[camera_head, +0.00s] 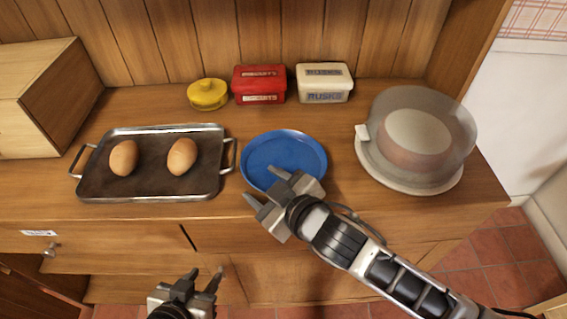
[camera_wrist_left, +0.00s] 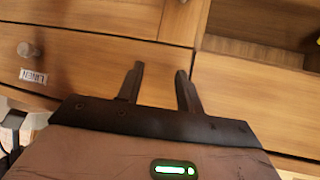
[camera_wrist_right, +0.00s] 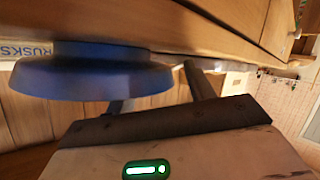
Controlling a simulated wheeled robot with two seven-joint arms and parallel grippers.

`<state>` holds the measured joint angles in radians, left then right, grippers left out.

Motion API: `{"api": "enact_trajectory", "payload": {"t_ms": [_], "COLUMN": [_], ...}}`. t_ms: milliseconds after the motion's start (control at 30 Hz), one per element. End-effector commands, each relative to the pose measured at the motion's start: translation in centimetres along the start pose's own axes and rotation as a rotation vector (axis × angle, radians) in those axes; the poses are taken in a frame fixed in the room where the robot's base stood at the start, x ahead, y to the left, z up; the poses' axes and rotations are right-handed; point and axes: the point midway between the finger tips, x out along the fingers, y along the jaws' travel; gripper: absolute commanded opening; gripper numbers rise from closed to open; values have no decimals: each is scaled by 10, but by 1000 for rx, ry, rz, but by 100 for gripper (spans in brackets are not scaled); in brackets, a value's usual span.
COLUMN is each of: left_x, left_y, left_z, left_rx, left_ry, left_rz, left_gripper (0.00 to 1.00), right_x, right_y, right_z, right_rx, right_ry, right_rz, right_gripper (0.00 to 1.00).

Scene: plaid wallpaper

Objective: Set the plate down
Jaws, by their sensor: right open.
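The blue plate (camera_head: 287,152) lies flat on the wooden counter, between the baking tray and the covered cake dish. My right gripper (camera_head: 265,186) is open at the plate's front left edge. One finger overlaps the rim in the head view; the other is out in front of it. In the right wrist view, which is upside down, the plate (camera_wrist_right: 90,78) appears with its base against the counter, and part of its rim passes behind one finger. My left gripper (camera_head: 205,276) is open and empty, low in front of the drawers; its fingers (camera_wrist_left: 158,80) show apart in the left wrist view.
A baking tray (camera_head: 150,188) with two eggs stands left of the plate. A cake dish with a clear cover (camera_head: 440,115) stands to the right. A yellow pot (camera_head: 207,95), a red box (camera_head: 259,84) and a white rusks box (camera_head: 324,83) stand behind. A wooden box (camera_head: 45,100) is far left.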

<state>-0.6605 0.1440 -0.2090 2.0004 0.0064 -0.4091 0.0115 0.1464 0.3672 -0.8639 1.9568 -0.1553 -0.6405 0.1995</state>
Motion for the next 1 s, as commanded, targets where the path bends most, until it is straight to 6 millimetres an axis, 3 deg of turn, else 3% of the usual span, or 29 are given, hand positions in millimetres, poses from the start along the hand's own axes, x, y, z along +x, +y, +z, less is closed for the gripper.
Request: {"api": "enact_trajectory", "payload": {"t_ms": [267, 400, 467, 1000], "left_x": [0, 1, 1, 1], "left_y": [0, 0, 0, -1], "left_z": [2, 2, 1, -6], "left_rx": [0, -1, -1, -1], "left_ry": [-3, -3, -2, 10], "left_rz": [-1, -1, -1, -2], "left_gripper": [36, 36, 36, 36], "right_x": [3, 3, 3, 2], "right_y": [0, 0, 0, 0], "right_z": [0, 0, 1, 4], "right_rx": [0, 1, 1, 1], "right_ry": [0, -1, -2, -15], "right_rz": [-1, -1, -1, 0], "right_gripper": [51, 12, 0, 0]}}
